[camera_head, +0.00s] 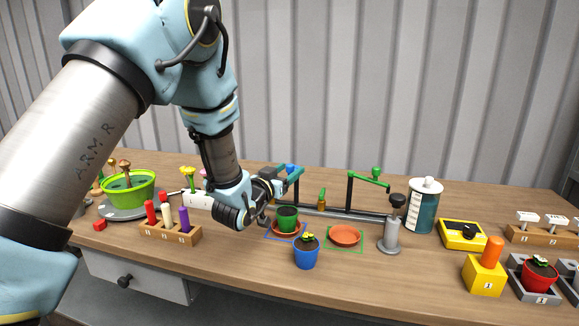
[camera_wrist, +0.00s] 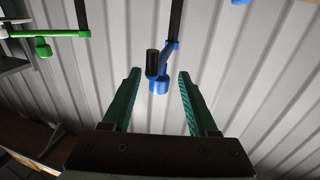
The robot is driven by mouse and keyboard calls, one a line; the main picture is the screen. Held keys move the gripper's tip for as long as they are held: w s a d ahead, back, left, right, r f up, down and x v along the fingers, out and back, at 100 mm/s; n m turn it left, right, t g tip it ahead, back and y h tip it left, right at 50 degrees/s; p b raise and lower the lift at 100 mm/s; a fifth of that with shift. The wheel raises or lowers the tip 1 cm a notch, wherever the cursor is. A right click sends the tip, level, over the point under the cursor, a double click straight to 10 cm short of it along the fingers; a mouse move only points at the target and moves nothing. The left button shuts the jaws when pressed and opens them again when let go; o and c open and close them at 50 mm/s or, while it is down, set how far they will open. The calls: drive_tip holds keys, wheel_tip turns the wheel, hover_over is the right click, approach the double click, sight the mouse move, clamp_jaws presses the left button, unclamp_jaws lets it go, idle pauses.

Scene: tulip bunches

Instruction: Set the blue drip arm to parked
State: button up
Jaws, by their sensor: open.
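The blue drip arm (camera_head: 291,169) stands above the back of the table, partly hidden by my gripper in the head view. In the wrist view the blue drip arm (camera_wrist: 159,87) hangs ahead, with a black cylindrical knob (camera_wrist: 152,62) beside its blue end. My gripper (camera_wrist: 160,74) is open, its two teal fingers to the left and right of the blue end in the picture. Nothing is clearly gripped, and I cannot tell whether either finger touches it. In the head view my gripper (camera_head: 281,184) is beside the blue arm.
The green drip arm (camera_head: 366,179) stands to the right on a black post. Below are a green pot (camera_head: 287,219), a blue pot (camera_head: 306,257) and an empty orange saucer (camera_head: 345,236). A grey cylinder stand (camera_head: 391,235) and a teal bottle (camera_head: 423,208) stand further right.

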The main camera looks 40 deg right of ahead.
drive_tip(key=shift+w+d, duration=0.15)
drive_tip(key=shift+d, duration=0.35)
clamp_jaws()
idle(1.2)
